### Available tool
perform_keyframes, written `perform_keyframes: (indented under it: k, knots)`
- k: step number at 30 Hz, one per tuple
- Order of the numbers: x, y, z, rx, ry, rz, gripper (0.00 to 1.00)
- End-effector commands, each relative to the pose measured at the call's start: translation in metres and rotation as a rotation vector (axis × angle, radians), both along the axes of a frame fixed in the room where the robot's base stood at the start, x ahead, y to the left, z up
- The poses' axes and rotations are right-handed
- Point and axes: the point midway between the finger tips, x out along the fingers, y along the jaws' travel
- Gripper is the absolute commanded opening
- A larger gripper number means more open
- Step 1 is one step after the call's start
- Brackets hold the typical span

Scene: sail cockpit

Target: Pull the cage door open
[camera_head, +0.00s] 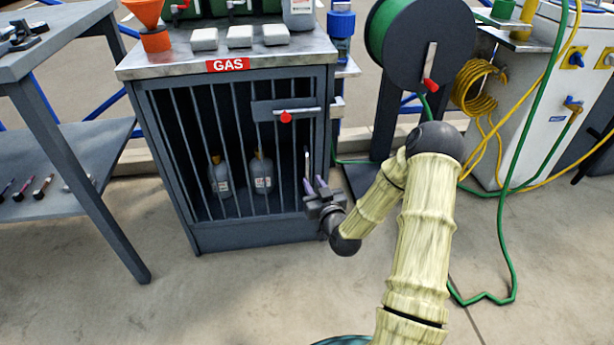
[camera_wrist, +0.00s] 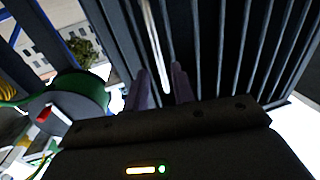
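The cage (camera_head: 265,235) is a dark grey cabinet with a GAS label, and its barred door (camera_head: 175,140) looks shut. A pale vertical handle bar (camera_head: 307,160) is on the right side of the door. A latch with a red knob (camera_head: 286,117) sits higher up. My gripper (camera_head: 314,184) is in front of the door's lower right part, at the handle's lower end. In the wrist view, the open fingers (camera_wrist: 161,84) stand apart with the handle (camera_wrist: 154,42) showing between them. Whether they touch it, I cannot tell.
Grey bottles (camera_head: 262,173) stand inside the cage. A workbench (camera_head: 75,150) with tools is at the left. A hose reel (camera_head: 425,45) stands right of the cage, and a green hose (camera_head: 512,240) hangs to the floor. The floor before the cage is clear.

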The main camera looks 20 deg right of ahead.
Motion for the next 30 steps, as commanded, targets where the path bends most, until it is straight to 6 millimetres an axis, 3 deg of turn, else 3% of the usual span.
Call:
perform_keyframes:
  k: [9, 21, 25, 30]
  knots:
    - [0.051, 0.003, -0.002, -0.002, -0.003, 0.0, 0.26]
    - [0.06, 0.003, 0.0, -0.001, 0.0, 0.0, 0.26]
    - [0.06, 0.003, 0.0, -0.001, 0.0, 0.0, 0.0]
    - [0.059, 0.003, 0.0, -0.001, 0.0, 0.0, 0.0]
